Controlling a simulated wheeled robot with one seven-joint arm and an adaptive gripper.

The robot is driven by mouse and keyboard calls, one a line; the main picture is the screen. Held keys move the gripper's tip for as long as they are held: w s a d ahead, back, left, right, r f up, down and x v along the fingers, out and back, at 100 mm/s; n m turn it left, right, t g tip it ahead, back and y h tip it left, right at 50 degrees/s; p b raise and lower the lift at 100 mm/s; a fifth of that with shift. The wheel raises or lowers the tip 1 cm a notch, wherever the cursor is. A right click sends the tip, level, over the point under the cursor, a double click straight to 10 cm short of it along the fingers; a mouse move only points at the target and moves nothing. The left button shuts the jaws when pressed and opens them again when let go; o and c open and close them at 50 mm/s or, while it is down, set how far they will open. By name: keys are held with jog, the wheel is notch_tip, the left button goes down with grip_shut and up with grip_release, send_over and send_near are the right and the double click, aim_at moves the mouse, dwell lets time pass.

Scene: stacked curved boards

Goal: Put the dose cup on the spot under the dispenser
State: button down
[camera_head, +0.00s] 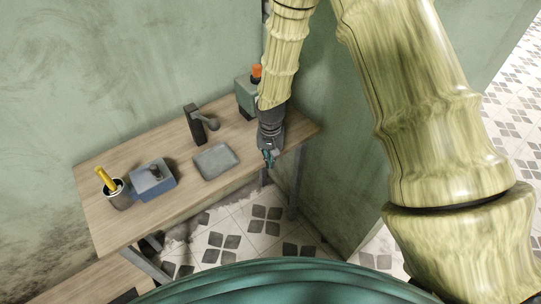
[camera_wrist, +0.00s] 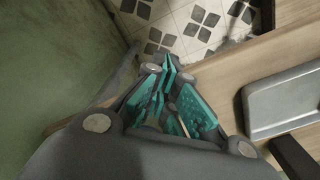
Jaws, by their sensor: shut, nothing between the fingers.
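My gripper (camera_head: 268,157) is at the right end of the wooden table, near its front edge. In the wrist view its teal fingers (camera_wrist: 168,75) are shut with nothing between them. I cannot make out a dose cup in either view; my arm hides part of the table's right end. I cannot tell for certain which thing is the dispenser. A black upright thing with a grey spout (camera_head: 199,122) stands at the table's back. A grey-green box (camera_head: 244,97) stands at the back right, partly behind my arm, with an orange-topped thing by it.
A shallow grey tray (camera_head: 216,161) lies mid-table; it also shows in the wrist view (camera_wrist: 285,101). A blue-grey box (camera_head: 153,180) and a dark cup (camera_head: 119,199) holding a yellow thing are at the left. Bare wood (camera_head: 180,208) runs along the front. A wall rises at the right.

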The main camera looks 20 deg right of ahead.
jog(key=shift+w+d+p, duration=0.2)
jog(key=shift+w+d, duration=0.1)
jog(key=shift+w, duration=0.3)
jog(key=shift+w+d+p, duration=0.2)
jog(key=shift+w+d, duration=0.05)
jog(key=shift+w, duration=0.35)
jog(key=w, duration=0.2)
jog(key=w+d+b, duration=0.1)
jog(key=w, duration=0.1)
jog(key=w+d, duration=0.1)
jog(key=w, duration=0.1)
jog(key=shift+d+f, duration=0.1)
jog(key=shift+d, duration=0.15)
jog(key=shift+w+d, duration=0.15)
jog(key=shift+w, duration=0.25)
